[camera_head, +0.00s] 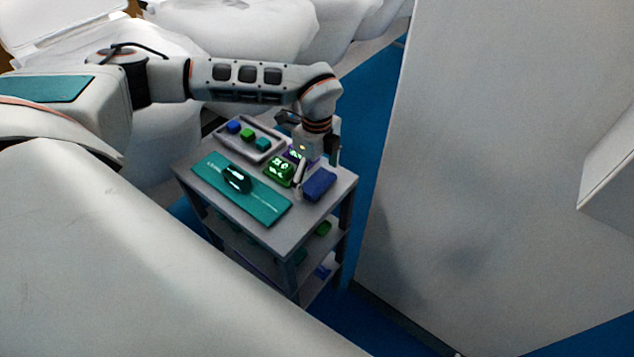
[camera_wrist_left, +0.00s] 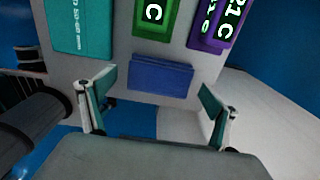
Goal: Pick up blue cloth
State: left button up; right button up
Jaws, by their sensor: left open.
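The blue cloth (camera_head: 319,184) is a small folded rectangle lying flat near the right front edge of the grey cart's top. It also shows in the left wrist view (camera_wrist_left: 161,76), centred ahead of and between the fingertips. My left gripper (camera_head: 318,172) hangs over that end of the cart, close to the cloth. In the left wrist view my left gripper (camera_wrist_left: 158,96) is open, with one finger to each side of the cloth and nothing held. Whether the fingers touch the cart cannot be told. My right gripper is not in view.
The cart top (camera_head: 285,228) also holds a teal mat (camera_head: 262,203) with a dark object, a green labelled box (camera_head: 278,172), a purple labelled box (camera_head: 297,153) and a tray (camera_head: 232,140) with small blocks. Lower shelves hold more items. A white wall (camera_head: 480,180) stands right of the cart.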

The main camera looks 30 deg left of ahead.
aim_at(317, 181)
pick_arm(q)
jog(key=shift+c, duration=0.4)
jog(key=c, duration=0.9)
notch_tip(317, 181, up, 20)
jog(key=shift+f, duration=0.1)
jog(key=o, duration=0.3)
jog(key=c, duration=0.4)
